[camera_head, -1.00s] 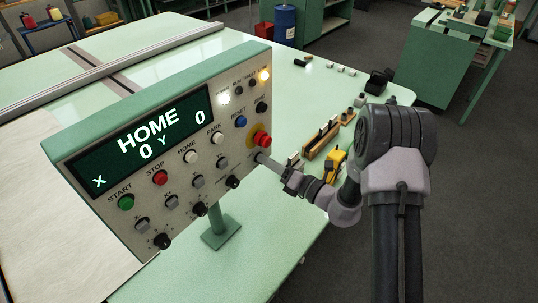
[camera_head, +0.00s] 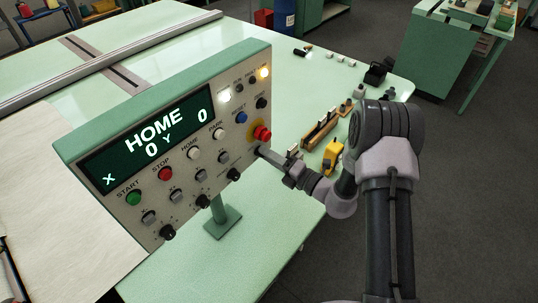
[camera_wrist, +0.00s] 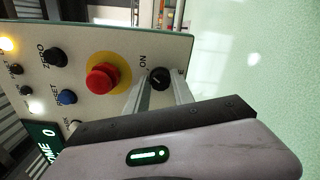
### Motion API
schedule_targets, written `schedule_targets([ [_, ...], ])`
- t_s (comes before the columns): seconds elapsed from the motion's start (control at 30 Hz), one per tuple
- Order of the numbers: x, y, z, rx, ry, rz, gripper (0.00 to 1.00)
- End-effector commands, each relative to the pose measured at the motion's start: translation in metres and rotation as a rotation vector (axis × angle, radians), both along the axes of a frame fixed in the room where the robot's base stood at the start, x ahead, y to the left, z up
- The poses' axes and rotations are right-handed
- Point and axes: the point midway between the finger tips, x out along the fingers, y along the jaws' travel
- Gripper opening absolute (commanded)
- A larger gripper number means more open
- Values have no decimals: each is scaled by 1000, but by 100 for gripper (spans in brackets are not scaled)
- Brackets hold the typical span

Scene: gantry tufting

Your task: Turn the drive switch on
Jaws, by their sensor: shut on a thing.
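The control panel (camera_head: 228,118) is a pale box with a green edge, lit display, buttons and knobs. In the wrist view, a black rotary knob (camera_wrist: 159,79) sits beside the letters ON near the panel's edge; I take it as the drive switch. My gripper (camera_wrist: 160,90) has a finger on each side of the knob and is shut on it. Its exact pointer angle is hard to read. In the head view my gripper (camera_head: 264,153) reaches the panel's lower right, below the red emergency stop (camera_head: 262,133), and hides the knob.
The display (camera_head: 150,138) reads HOME, X 0, Y 0. A white lamp (camera_head: 225,95) and an amber lamp (camera_head: 264,72) are lit. The red mushroom button is close to my fingers. A wooden rack (camera_head: 320,130) and a yellow tool (camera_head: 333,153) lie on the green table behind my wrist.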

Motion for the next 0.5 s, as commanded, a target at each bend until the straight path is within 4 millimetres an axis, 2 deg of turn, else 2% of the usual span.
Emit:
schedule_targets([
  [0.17,0,0,1,1,-1,-1,0],
  [0.2,0,0,1,1,-1,-1,33],
  [0.3,0,0,0,1,-1,-1,50],
  [0.5,0,0,0,0,0,0,50],
])
